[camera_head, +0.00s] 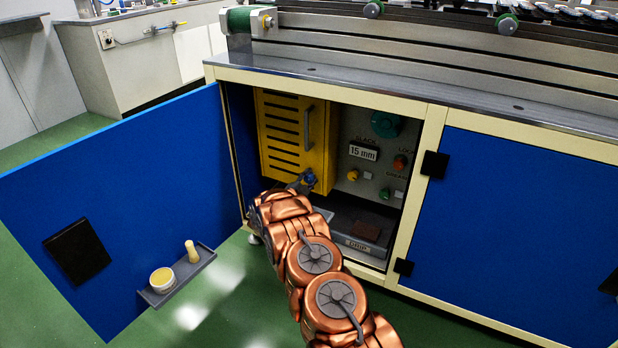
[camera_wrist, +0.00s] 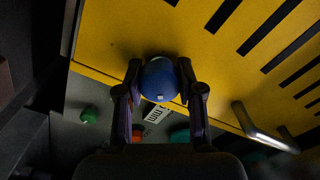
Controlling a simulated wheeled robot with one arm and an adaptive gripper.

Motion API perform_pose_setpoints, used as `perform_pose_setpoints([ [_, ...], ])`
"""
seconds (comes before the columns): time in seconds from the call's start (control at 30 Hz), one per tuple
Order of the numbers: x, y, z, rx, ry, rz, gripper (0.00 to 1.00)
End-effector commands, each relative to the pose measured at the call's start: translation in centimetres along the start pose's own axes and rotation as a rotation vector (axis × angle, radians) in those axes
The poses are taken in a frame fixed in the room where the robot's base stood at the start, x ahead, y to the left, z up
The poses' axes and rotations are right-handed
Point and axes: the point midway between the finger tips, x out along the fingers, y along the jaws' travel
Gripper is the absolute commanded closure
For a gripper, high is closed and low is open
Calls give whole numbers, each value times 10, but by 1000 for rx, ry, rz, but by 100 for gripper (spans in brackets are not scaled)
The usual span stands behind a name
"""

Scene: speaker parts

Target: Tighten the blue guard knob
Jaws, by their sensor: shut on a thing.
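The blue guard knob (camera_wrist: 159,80) is on the yellow slotted guard (camera_wrist: 225,45), close to its edge. My gripper (camera_wrist: 160,88) is shut on the knob, with one finger on each side of it. In the head view, my gripper (camera_head: 303,182) reaches into the open cabinet at the lower part of the yellow guard (camera_head: 285,140). The knob (camera_head: 311,178) shows there as a small blue spot, partly hidden by my gripper. I cannot tell how tight the knob is.
The blue cabinet door (camera_head: 130,190) stands open at left, with a small tray (camera_head: 152,298) holding a round pot and a peg. Right of the guard is a grey panel (camera_head: 350,175) with a "15 mm" label and several knobs. A cabinet post (camera_head: 420,180) bounds the opening.

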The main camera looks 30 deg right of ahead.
Motion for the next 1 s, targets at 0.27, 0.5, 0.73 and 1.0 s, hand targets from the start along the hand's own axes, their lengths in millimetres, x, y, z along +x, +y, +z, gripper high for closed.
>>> perform_pose_setpoints([
  [0.27, 0, 2, 0, 251, 2, 2, 98],
  [0.5, 0, 3, 0, 426, 3, 2, 98],
  [0.73, 1, 4, -1, 530, 5, 3, 98],
  [1.0, 1, 3, -1, 578, 4, 3, 98],
])
